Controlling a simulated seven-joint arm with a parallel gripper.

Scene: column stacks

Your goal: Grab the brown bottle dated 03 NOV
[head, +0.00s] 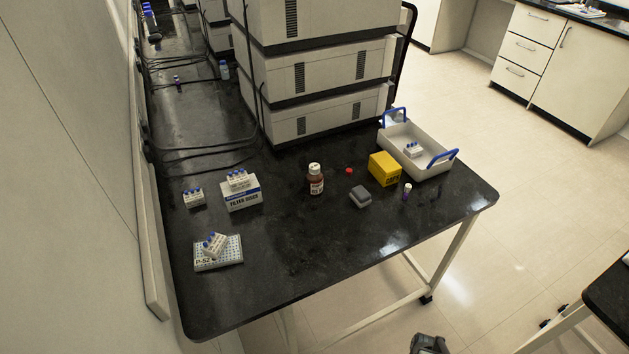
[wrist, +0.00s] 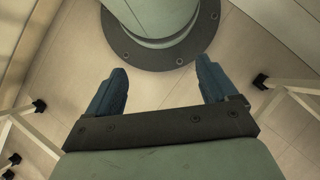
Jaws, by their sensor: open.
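A brown bottle (head: 316,183) with a white cap and a pale label stands upright near the middle of the black bench in the head view. The label's print is too small to read, so I cannot tell its date. It is the only brown bottle I can make out. My gripper (wrist: 162,90) shows in the wrist view, its two blue fingers wide apart with nothing between them. It points down at the floor and my own base, away from the bench. The bottle is not in the wrist view.
On the black bench (head: 290,240), a grey block (head: 360,197), red cap (head: 349,170), yellow box (head: 384,168) and purple-capped tube (head: 407,191) lie right of the bottle. A filter box (head: 242,197) stands left. A white tray (head: 430,155) and stacked instruments (head: 325,75) are behind.

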